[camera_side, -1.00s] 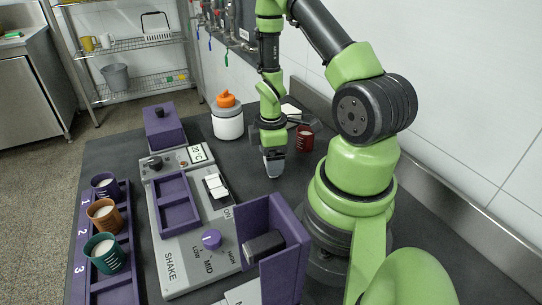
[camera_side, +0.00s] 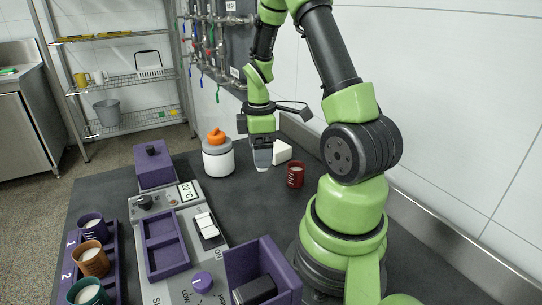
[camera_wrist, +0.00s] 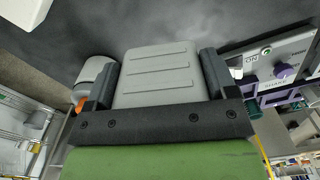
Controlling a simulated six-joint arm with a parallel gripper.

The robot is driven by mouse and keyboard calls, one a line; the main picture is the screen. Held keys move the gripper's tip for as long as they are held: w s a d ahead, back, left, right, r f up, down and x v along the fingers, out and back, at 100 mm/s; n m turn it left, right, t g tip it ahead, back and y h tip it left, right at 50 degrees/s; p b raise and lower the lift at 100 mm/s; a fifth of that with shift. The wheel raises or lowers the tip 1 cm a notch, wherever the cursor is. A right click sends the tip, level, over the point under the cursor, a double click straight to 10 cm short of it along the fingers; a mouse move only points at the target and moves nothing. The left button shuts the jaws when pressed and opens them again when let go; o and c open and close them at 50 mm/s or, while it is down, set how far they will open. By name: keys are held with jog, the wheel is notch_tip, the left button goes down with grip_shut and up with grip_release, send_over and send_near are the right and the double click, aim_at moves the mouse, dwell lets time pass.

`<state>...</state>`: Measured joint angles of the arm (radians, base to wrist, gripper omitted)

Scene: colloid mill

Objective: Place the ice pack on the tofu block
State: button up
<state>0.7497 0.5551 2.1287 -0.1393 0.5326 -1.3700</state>
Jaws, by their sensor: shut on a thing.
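The ice pack (camera_wrist: 158,75) is a light grey slab with raised ridges, held between the two dark fingers in the wrist view. My gripper (camera_side: 262,143) is shut on it and holds it pointing down over the dark bench in the side view. The tofu block (camera_side: 283,152) is white and lies on the bench just right of the ice pack in the side view, partly hidden behind my gripper. It also shows at the top left of the wrist view (camera_wrist: 22,10), apart from the ice pack.
A red mug (camera_side: 296,175) stands close to the right. A white jar (camera_side: 218,160) with an orange top stands to the left. The grey mill panel (camera_side: 190,245) with purple boxes lies in front, and a rack of cups (camera_side: 112,255) stands at the left. A wall is behind.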

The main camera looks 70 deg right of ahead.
jog(key=w+d+r+m, duration=0.1)
jog(key=w+d+m, duration=0.1)
jog(key=d, duration=0.7)
jog(key=m, duration=0.4)
send_near(281, 150)
notch_tip(281, 150, down, 6)
jog(key=shift+d+r, duration=0.1)
jog(key=shift+r, duration=0.15)
jog(key=shift+f, duration=0.2)
jog(key=o, duration=0.9)
jog(key=shift+r, duration=0.1)
